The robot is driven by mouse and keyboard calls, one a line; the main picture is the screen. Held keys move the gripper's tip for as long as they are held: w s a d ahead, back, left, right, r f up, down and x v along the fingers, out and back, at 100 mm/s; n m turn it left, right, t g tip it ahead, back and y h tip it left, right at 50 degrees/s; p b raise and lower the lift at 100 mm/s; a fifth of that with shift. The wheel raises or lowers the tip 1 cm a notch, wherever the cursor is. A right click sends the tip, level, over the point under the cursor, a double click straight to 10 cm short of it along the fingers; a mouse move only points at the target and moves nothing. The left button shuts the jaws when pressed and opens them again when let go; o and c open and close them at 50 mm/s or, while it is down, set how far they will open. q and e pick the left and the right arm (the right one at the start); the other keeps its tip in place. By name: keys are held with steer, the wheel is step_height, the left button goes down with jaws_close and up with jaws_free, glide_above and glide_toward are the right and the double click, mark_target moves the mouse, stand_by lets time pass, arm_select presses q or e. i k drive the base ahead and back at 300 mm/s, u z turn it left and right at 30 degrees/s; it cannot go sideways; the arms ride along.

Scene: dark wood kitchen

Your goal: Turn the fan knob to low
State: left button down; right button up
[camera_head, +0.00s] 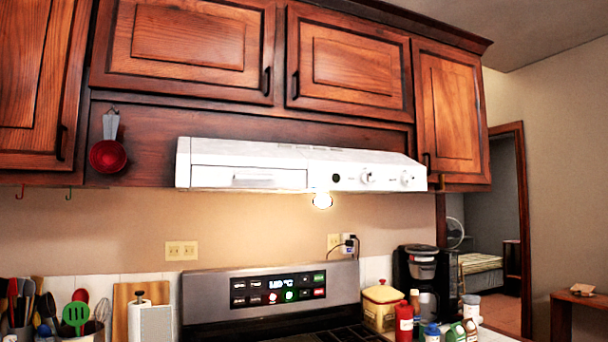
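A white range hood (300,166) hangs under the dark wood cabinets, above the stove. Its front right part carries two round white knobs, a left knob (367,177) and a right knob (406,179). A small dark round spot (336,178) sits to their left. The labels are too small to read, so I cannot tell which knob is the fan knob or how it is set. A lit bulb (322,200) shows under the hood. Neither of my grippers is in the picture.
The stove's control panel (277,290) stands below the hood. Utensils (76,314) and a paper towel roll (150,320) are at the left. A yellow canister (381,305), several bottles and a coffee maker (424,275) crowd the right. The space before the hood looks clear.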

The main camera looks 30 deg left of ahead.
mark_target(366, 179)
steer(key=i, duration=0.8)
steer(key=u, duration=1.4)
